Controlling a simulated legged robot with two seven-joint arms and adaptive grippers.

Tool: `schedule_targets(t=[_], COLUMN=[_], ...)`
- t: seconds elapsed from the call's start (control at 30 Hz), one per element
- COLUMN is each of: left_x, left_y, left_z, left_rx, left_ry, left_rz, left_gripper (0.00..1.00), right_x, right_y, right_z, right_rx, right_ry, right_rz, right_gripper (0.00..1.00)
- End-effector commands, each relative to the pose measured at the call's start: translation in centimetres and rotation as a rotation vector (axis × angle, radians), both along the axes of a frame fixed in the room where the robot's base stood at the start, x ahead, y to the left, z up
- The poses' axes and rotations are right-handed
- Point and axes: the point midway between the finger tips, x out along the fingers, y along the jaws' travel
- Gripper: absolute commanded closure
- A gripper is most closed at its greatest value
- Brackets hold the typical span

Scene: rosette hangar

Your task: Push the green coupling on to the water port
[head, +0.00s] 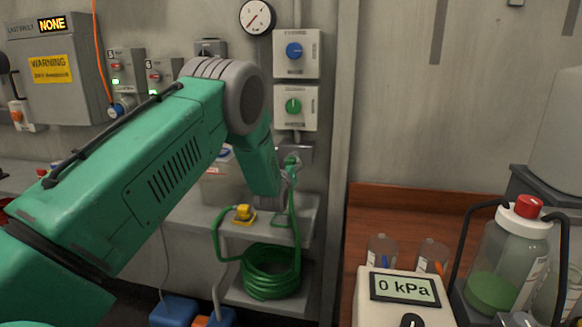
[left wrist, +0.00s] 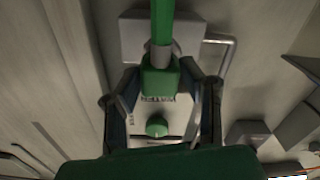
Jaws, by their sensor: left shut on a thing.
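The green coupling (head: 292,161) is at the small grey port box (head: 308,152) on the wall, below the green-knob valve. In the left wrist view the coupling (left wrist: 157,80) has a metal collar and a green hose running off it, in front of the grey box (left wrist: 190,38). My left gripper (head: 284,176) is shut on the coupling; its fingers (left wrist: 160,92) stand on either side. The water port's mouth is hidden, so I cannot tell whether the coupling is seated on it. My right gripper is not in view.
Above are a green-knob valve (head: 293,107), a blue-knob valve (head: 294,51) and a gauge (head: 257,17). The hose coil (head: 270,272) lies on the lower shelf; a yellow fitting (head: 244,214) sits above it. A kPa display (head: 404,288) and jar (head: 508,250) stand right.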

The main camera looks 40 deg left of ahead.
Motion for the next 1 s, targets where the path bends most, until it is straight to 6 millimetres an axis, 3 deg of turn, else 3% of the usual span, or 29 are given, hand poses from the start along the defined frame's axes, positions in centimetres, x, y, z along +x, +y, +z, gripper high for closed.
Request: schedule_targets(t=[1.0], left_x=[-0.3], left_y=[0.4], left_z=[-0.2], left_rx=[0.003], left_ry=[-0.001], left_rz=[-0.001], left_gripper=[0.90], right_x=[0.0], right_y=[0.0], right_z=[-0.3], right_rx=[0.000], right_ry=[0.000], right_rz=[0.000], right_gripper=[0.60])
